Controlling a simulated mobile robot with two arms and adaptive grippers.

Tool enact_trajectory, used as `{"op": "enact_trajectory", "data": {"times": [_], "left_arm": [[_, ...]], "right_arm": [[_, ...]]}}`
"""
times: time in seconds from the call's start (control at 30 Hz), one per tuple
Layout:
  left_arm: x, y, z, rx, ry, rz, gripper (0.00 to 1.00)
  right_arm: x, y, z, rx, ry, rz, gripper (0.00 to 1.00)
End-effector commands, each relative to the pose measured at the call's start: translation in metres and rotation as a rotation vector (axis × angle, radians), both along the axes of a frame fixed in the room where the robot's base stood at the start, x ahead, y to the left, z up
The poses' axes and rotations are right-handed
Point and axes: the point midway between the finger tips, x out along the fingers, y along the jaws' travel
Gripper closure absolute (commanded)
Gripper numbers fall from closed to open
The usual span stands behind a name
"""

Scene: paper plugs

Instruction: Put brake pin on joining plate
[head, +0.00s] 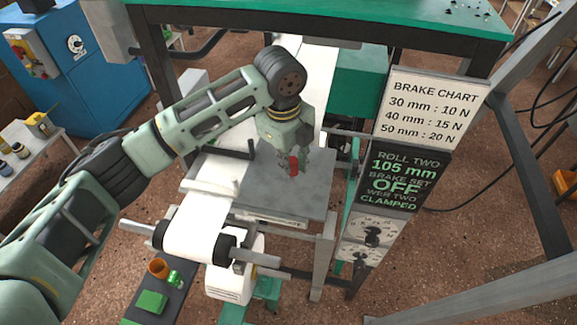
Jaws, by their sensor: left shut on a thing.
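My left gripper (291,156) reaches in from the left and points down over the grey joining plate (312,188). It is shut on a small red piece (294,166), which looks like the brake pin. The gripper's fingers hide part of it. I cannot tell whether the pin touches the plate or is just above it. My right gripper is not in view.
A white paper web (320,72) runs down to a paper roll (193,233) on a shaft in front. A dark bar (231,150) lies by the plate's left side. Signs (410,178) and dials stand right. A shelf (170,299) holds small green and orange pieces.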

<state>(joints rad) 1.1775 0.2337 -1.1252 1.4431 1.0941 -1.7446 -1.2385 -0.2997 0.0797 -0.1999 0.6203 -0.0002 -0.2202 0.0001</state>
Motion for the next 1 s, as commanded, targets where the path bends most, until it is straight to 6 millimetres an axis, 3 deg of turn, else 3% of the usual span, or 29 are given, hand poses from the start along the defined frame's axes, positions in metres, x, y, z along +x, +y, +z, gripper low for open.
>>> {"op": "enact_trajectory", "data": {"times": [0.4,0.77,0.8,1.0], "left_arm": [[0.002,0.003,-0.041,0.001,-0.001,0.000,1.00],[0.001,0.003,-0.046,0.000,0.000,0.000,1.00],[0.001,0.003,-0.046,0.000,0.000,0.000,0.86],[0.002,0.003,-0.046,0.000,0.000,0.000,0.68]], "right_arm": [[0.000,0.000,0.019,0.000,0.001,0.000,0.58],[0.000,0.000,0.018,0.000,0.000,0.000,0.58],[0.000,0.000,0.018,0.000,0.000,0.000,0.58],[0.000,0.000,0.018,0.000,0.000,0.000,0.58]]}}
